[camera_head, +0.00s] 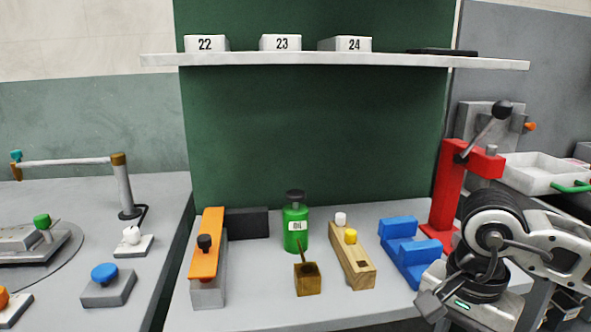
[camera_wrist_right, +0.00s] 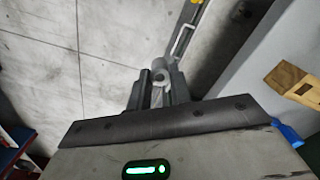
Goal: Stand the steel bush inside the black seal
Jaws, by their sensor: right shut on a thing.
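My right gripper (camera_head: 432,304) is low at the front right of the bench, beside the blue block. In the right wrist view the fingers of this gripper (camera_wrist_right: 161,95) are shut on a small light grey cylinder, the steel bush (camera_wrist_right: 159,76). The bush sits between the fingertips and its lower part is hidden by them. In the head view I cannot make out the bush. I cannot make out the black seal in either view. My left gripper is not in view.
A blue block (camera_head: 402,240) and red lever press (camera_head: 449,190) stand near my right arm. A wooden block (camera_head: 352,262), green oil can (camera_head: 296,228), small brown box (camera_head: 307,281) and orange-topped clamp (camera_head: 207,245) stand further left. A shelf (camera_head: 330,60) crosses above.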

